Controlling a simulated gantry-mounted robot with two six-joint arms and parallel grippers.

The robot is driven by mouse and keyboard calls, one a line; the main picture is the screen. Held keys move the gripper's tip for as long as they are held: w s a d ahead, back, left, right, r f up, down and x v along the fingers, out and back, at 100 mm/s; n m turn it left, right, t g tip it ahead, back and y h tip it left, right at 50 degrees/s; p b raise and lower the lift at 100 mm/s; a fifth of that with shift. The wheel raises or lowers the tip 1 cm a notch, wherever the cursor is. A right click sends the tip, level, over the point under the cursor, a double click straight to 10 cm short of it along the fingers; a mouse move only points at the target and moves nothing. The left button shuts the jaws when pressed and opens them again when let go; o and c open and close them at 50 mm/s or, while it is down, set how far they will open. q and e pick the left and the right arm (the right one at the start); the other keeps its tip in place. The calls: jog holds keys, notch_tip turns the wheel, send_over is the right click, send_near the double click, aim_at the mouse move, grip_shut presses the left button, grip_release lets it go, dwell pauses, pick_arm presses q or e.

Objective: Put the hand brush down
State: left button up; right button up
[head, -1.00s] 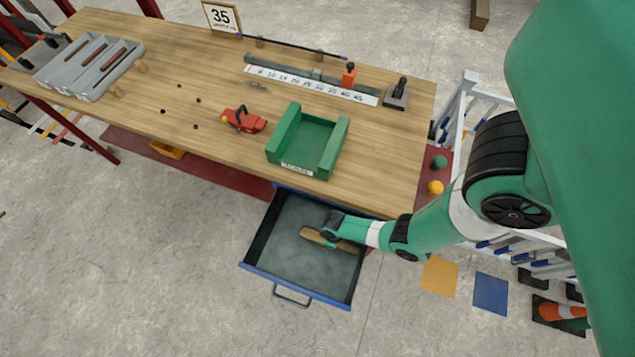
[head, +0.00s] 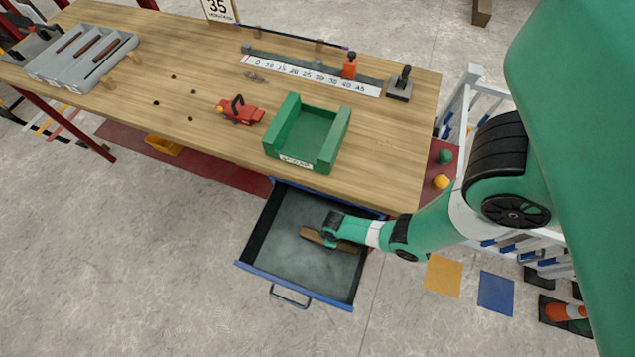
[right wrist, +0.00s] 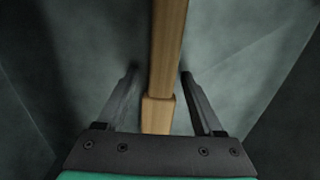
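The hand brush (head: 314,236) is inside the open blue-edged drawer (head: 262,240), low over or on its grey floor; I cannot tell if it touches. Its wooden handle (right wrist: 168,50) runs up the middle of the right wrist view. My right gripper (head: 330,238) reaches down into the drawer at the brush. In the right wrist view its two dark fingers (right wrist: 158,74) stand apart on either side of the handle, with a clear gap on the left and little or none on the right. The bristles are not clearly visible. My left gripper is not in view.
The drawer hangs out below the wooden workbench (head: 200,60). On the bench are a green open tray (head: 283,145), a red clamp-like tool (head: 240,112), a white ruler strip (head: 310,77) and a grey tool tray (head: 50,75). The drawer's front-left floor is clear.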

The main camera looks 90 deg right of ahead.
jog(key=shift+o, duration=0.5)
notch_tip(320, 180, up, 12)
jog(key=p, duration=1.2)
jog(key=shift+r, duration=0.2)
